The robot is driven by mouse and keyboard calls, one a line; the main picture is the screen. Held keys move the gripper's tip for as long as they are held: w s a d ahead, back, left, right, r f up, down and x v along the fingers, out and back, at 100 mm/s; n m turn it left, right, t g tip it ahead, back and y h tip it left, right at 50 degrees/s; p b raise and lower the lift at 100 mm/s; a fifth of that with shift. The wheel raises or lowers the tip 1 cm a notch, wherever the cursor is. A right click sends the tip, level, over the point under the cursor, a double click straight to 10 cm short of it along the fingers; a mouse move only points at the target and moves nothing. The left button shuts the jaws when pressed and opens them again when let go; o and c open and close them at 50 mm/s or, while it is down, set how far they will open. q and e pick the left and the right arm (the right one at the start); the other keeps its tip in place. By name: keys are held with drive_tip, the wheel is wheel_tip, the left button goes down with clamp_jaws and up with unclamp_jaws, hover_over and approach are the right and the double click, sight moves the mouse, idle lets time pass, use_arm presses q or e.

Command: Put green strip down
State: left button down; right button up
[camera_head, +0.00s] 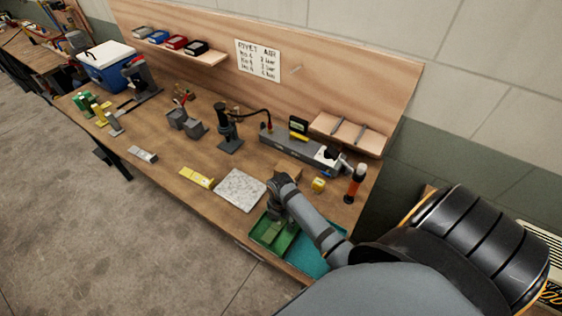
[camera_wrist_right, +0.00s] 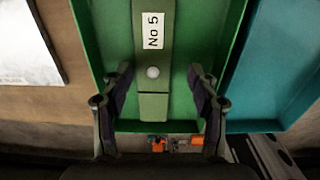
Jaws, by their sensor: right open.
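A green strip (camera_wrist_right: 152,100) with a white "No 5" label and a pale round spot lies in the green tray (camera_wrist_right: 238,45), seen in the right wrist view. The tray also shows in the head view (camera_head: 262,243) at the front edge of the bench. My right gripper (camera_wrist_right: 160,78) is open, with one finger on each side of the strip and gaps between. In the head view my right gripper (camera_head: 276,214) is over the back end of the green tray and hides part of it. My left gripper is not in view.
A teal tray (camera_head: 313,262) adjoins the green tray on its right. A speckled grey plate (camera_head: 240,189) lies to its left, with a yellow strip (camera_head: 197,177) beyond. A yellow block (camera_head: 318,185) and an orange-topped bottle (camera_head: 356,183) stand behind.

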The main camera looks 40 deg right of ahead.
sight(280, 222)
drive_tip(key=shift+w, duration=0.15)
drive_tip(key=shift+w+r, duration=0.1)
wheel_tip(280, 222, up, 5)
drive_tip(key=shift+r+b, duration=0.1)
drive_tip(key=shift+b, duration=0.75)
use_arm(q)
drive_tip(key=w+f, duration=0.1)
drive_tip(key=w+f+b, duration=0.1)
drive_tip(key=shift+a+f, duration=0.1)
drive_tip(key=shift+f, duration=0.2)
use_arm(e)
wheel_tip(280, 222, up, 7)
drive_tip(key=shift+f, duration=0.25)
